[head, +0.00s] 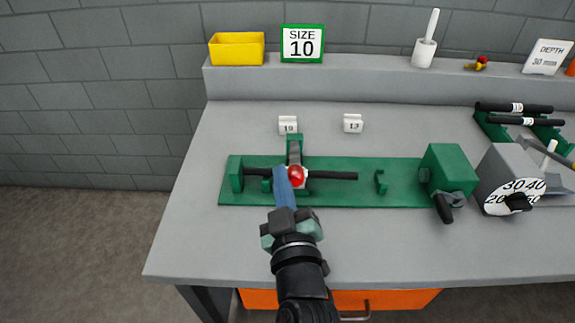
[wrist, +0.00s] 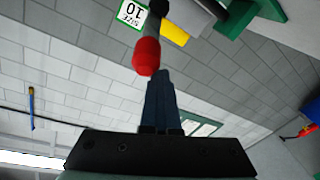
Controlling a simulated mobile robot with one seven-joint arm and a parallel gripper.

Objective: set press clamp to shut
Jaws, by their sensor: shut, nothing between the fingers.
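The press clamp (head: 294,147) is a green upright with a grey arm and a red knob (head: 296,176), on the left half of a long green base (head: 400,194). A black rod (head: 335,175) lies along the base and passes by the clamp. I cannot tell from the head view how far the lever is tilted. My gripper (head: 281,170) has its blue fingers closed together and empty, just left of the red knob. In the wrist view the knob (wrist: 146,57) shows close beside the fingertips (wrist: 158,76); I cannot tell whether they touch.
Small tags marked 19 (head: 288,125) and 13 (head: 352,123) stand behind the base. A green block with a black handle (head: 449,170) and a grey dial box (head: 505,175) stand to the right. A yellow bin (head: 236,48) and SIZE 10 sign (head: 302,43) are on the ledge.

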